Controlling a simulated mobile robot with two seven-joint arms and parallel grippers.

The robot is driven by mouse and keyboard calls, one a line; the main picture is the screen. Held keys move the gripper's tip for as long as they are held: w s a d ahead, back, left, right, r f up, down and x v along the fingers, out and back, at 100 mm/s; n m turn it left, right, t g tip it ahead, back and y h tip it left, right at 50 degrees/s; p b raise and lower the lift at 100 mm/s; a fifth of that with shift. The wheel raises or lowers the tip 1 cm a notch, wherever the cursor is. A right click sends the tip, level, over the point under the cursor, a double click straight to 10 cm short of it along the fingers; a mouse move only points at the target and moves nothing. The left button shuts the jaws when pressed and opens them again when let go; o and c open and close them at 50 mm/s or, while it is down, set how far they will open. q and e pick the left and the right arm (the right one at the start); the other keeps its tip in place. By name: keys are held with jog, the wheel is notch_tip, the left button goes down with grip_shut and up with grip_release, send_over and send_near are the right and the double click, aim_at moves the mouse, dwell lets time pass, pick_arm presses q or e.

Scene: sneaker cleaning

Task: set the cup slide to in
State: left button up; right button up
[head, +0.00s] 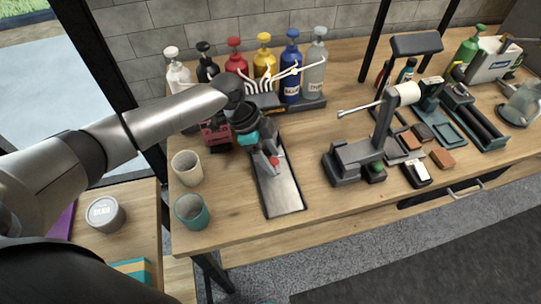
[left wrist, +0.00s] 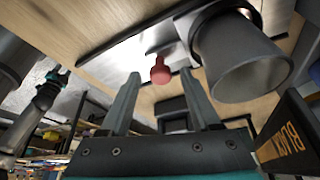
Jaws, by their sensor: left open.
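The cup slide is a long metal plate in a dark frame (head: 281,195) on the left part of the bench. Its red knob (head: 274,161) shows at my left gripper (head: 268,158). In the left wrist view the red knob (left wrist: 160,72) stands between the tips of my open left gripper (left wrist: 163,82); I cannot tell whether they touch it. A dark grey cup (left wrist: 245,65) is beside the knob there; my gripper hides that spot in the head view. A dark arm with a teal part, seemingly my right gripper (left wrist: 60,77), shows small at the left wrist view's edge.
A beige cup (head: 187,168) and a teal cup (head: 192,211) stand left of the slide. Several pump bottles, including a blue one (head: 291,68), stand in a row behind. A dark stand (head: 380,135) is to the right. Bare wood separates it from the slide.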

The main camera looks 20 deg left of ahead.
pick_arm(q)
jog(key=p+v, duration=0.2)
jog(key=v, duration=1.3)
jog(key=shift+r, duration=0.15)
jog(key=shift+s+d, duration=0.1)
jog(key=shift+d, duration=0.05)
jog(key=s+d+f+n+t+h+p, duration=0.2)
jog(key=s+d+n+t+h+p, duration=0.15)
jog(key=d+p, duration=0.25)
jog(key=s+a+f+n+t+y+p, duration=0.2)
jog(key=s+a+n+t+y+p, duration=0.1)
jog(key=s+a+n, duration=0.25)
jog(key=x, duration=0.5)
jog(key=b+x, duration=0.1)
jog(key=x, duration=0.4)
jog(key=w+b+x, duration=0.1)
jog(key=x, duration=0.4)
jog(key=shift+a+r, duration=0.1)
jog(key=shift+a, duration=0.3)
jog(key=shift+s, duration=0.1)
grip_shut()
